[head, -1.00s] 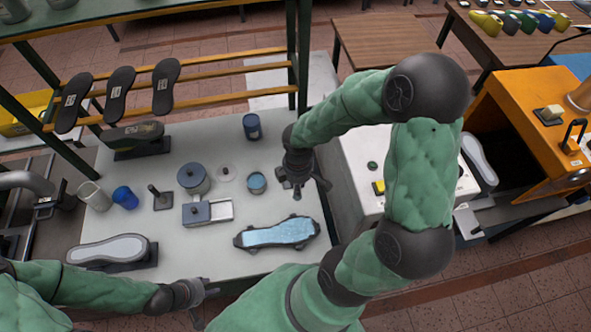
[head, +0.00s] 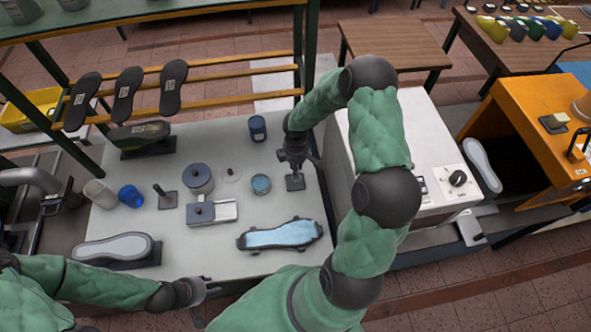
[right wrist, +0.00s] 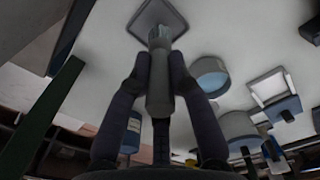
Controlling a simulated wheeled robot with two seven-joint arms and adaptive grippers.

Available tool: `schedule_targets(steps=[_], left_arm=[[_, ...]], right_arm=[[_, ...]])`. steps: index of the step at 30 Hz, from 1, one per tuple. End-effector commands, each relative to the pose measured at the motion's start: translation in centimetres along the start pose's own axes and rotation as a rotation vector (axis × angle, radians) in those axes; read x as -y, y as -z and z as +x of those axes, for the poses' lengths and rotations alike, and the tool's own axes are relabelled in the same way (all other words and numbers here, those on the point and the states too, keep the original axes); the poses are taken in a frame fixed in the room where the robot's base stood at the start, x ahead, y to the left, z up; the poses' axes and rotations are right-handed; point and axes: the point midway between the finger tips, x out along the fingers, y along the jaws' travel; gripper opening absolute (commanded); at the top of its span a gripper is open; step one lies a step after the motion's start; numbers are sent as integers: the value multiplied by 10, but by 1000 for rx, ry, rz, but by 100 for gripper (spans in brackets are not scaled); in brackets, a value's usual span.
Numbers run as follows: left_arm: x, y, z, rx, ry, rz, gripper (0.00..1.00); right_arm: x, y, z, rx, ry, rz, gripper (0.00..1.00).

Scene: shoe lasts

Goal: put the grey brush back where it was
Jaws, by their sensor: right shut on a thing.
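My right gripper (head: 296,162) is over the right part of the grey table, pointing down. In the right wrist view it is shut on the grey brush (right wrist: 158,88), whose handle sits between the fingers. The brush's pale bristle end points toward a small square grey plate (right wrist: 165,14) with a dark rim. In the head view the plate (head: 296,183) lies on the table just below the gripper. I cannot tell whether the brush touches it. The brush is hard to make out in the head view. My left gripper (head: 207,291) is open and empty at the table's front edge.
A round blue tin (head: 261,184) stands left of the plate and a dark blue jar (head: 257,128) behind it. A white machine (head: 425,135) stands close on the right.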

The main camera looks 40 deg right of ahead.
Motion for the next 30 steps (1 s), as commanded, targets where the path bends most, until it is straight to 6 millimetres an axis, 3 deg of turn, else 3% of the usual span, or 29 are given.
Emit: schedule_targets(steps=[5,12,24,25,27,30], left_arm=[[0,0,0,0,0,0,40],[-1,0,-3,0,0,0,40],[0,0,1,0,0,0,40],[0,0,1,0,0,0,40],[0,0,0,0,0,0,40],[0,0,0,0,0,0,40]], right_arm=[[-6,1,7,0,0,0,0],[-6,1,37,0,1,0,0],[-7,1,42,0,-1,0,0],[-6,1,42,0,0,0,26],[-6,1,41,0,-1,0,44],[-7,1,41,0,-1,0,44]])
